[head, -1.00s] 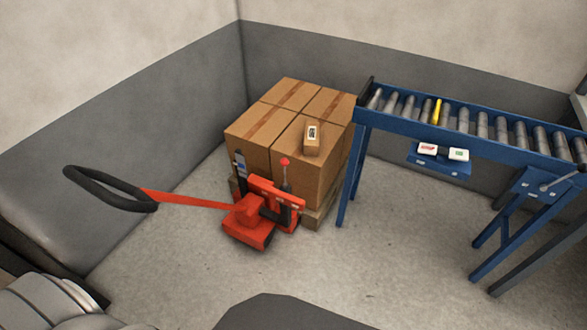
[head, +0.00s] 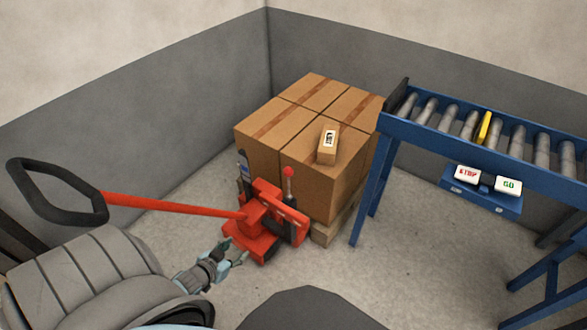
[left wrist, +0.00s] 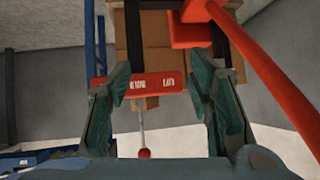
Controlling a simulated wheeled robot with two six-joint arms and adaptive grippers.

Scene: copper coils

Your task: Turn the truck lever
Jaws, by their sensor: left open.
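The red pallet truck (head: 262,225) stands against a pallet of boxes. Its lever (head: 288,174) is a thin upright rod with a red ball knob. In the left wrist view, which is upside down, the lever (left wrist: 144,153) shows between my fingers, beyond a red plate (left wrist: 140,87) with white lettering. My left gripper (head: 233,252) is open and empty, low in front of the truck, left of the lever and apart from it. Its two fingers also show spread in the left wrist view (left wrist: 163,82). My right gripper is not in view.
The truck's long red handle with a black loop (head: 58,205) reaches left above my left arm. Large cardboard boxes (head: 262,148) carry a small labelled box (head: 328,145). A blue roller conveyor (head: 450,150) with STOP and GO buttons stands at right. Floor between is clear.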

